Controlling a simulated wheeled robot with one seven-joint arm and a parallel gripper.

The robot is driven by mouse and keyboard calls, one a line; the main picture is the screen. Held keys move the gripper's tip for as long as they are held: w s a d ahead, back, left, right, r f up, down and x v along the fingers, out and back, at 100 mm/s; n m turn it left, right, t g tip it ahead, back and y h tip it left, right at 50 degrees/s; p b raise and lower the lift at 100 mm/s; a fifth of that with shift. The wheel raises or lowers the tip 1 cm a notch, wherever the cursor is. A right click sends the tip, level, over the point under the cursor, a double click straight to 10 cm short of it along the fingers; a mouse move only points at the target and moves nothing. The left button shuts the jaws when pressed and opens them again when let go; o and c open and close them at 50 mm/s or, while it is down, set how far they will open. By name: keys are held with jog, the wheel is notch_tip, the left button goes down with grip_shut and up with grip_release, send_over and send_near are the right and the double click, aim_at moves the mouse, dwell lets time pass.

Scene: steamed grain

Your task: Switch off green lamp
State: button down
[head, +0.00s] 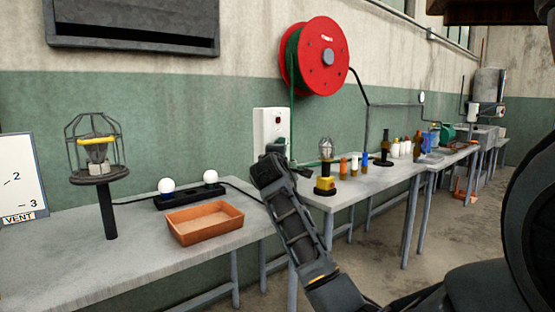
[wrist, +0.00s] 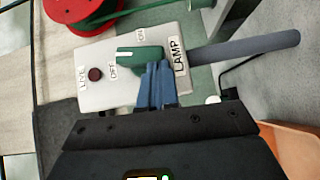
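A white switch box marked LAMP (wrist: 100,92) hangs on the wall and also shows in the head view (head: 267,122). In the wrist view it has a green knob (wrist: 138,55) with a white mark pointing left, closer to the OFF label than to ON. A dark red LIVE indicator (wrist: 96,74) sits on its face. My gripper (wrist: 157,68) has its blue-grey fingers close together against or just in front of the knob; contact is unclear. In the head view my gripper (head: 270,160) is before the box's lower part. No lamp looks clearly green.
A caged lamp (head: 97,160) stands on the left bench, with two white bulbs (head: 166,186) on a black strip and an orange tray (head: 205,222). Another caged lamp (head: 325,182) and several bottles stand right of my arm. A red hose reel (head: 322,62) hangs above.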

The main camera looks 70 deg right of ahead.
jog(key=shift+d+f+n+h+b, duration=0.1)
jog(key=shift+f+n+h+b, duration=0.2)
jog(key=shift+n+h, duration=0.15)
jog(key=shift+r, duration=0.1)
dwell(0.6)
